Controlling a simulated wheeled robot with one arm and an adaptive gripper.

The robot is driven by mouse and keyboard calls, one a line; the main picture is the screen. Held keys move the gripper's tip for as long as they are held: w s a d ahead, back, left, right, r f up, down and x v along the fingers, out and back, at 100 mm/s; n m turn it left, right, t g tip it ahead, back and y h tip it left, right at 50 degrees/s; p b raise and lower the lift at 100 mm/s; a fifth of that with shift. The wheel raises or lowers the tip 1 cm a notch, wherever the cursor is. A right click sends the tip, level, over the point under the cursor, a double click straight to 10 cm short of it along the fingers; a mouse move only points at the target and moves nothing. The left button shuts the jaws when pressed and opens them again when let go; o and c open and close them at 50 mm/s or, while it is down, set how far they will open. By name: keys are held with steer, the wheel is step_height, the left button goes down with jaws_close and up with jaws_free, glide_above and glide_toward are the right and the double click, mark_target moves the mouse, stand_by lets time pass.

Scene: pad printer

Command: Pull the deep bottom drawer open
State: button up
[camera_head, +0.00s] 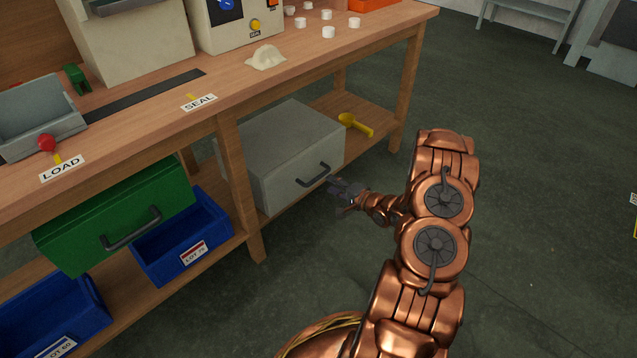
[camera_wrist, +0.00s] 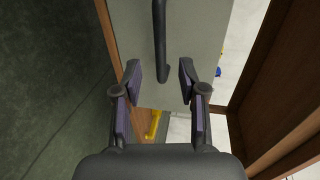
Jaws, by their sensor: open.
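The grey drawer (camera_head: 285,155) sits low under the bench, in its right bay, and looks shut. Its dark bar handle (camera_head: 313,175) is on the front face. In the wrist view the grey front (camera_wrist: 190,35) fills the upper middle, and the handle (camera_wrist: 159,40) runs down it, ending level with the gap between my fingertips. My gripper (camera_head: 340,187) is just in front of the drawer, near the handle's right end. In the wrist view my gripper (camera_wrist: 160,82) is open and empty. I cannot tell whether the fingers reach around the bar.
A green drawer (camera_head: 80,225) with its own handle hangs in the left bay. Blue bins (camera_head: 215,222) stand below it. A bench leg (camera_head: 238,185) stands left of the grey drawer. A yellow scoop (camera_head: 356,124) lies on the shelf beyond it. The floor in front is clear.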

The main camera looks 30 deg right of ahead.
mark_target(318, 176)
steer(key=shift+b+x, duration=1.25)
steer(key=shift+x, duration=2.5)
steer(key=shift+c, duration=0.3)
jaws_close()
